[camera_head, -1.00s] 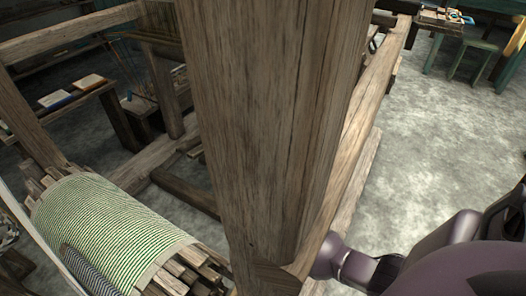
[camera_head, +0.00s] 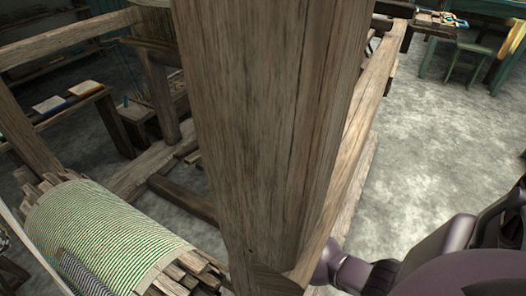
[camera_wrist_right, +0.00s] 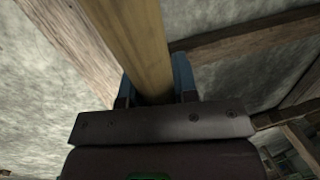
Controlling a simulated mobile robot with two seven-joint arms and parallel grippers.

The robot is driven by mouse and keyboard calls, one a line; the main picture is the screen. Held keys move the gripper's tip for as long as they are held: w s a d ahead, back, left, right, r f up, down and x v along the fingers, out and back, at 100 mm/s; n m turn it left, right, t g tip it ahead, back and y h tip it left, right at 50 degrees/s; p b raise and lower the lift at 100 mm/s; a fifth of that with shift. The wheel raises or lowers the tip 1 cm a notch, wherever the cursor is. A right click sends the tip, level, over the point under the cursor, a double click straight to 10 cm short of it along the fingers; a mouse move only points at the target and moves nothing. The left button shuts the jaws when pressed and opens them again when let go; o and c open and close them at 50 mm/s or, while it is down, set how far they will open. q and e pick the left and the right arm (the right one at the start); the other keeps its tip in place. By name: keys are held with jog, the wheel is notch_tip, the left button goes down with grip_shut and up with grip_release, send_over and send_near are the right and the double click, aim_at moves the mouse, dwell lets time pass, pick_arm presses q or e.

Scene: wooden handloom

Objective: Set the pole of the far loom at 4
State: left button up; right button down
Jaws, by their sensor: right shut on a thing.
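In the right wrist view a smooth yellowish wooden pole (camera_wrist_right: 138,40) runs down from the top edge into my right gripper (camera_wrist_right: 153,78). Its blue-grey fingers stand on both sides of the pole, shut on it. The pole's ends are out of view. In the head view a wooden loom frame, with a thick upright post (camera_head: 270,130), fills the middle. My right arm comes in from the lower right, and its gripper and the pole are hidden there. No number marks can be read. My left gripper is not in view.
A roll of green-striped cloth (camera_head: 105,235) lies on the loom at lower left. A long side beam (camera_head: 365,120) runs back to the right of the post. A bench with books (camera_head: 50,105) stands at left, a green stool (camera_head: 468,62) at upper right. The grey floor (camera_head: 425,130) at right is clear.

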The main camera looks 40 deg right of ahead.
pick_arm(q)
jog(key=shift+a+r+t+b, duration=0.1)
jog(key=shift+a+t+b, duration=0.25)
jog(key=shift+b, duration=0.1)
pick_arm(e)
jog(key=f, duration=0.1)
jog(key=a+f+y, duration=0.1)
jog(key=f, duration=0.1)
jog(key=shift+s, duration=0.15)
jog(key=c, duration=0.9)
grip_release()
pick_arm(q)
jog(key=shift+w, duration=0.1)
pick_arm(e)
jog(key=shift+d+r, duration=0.1)
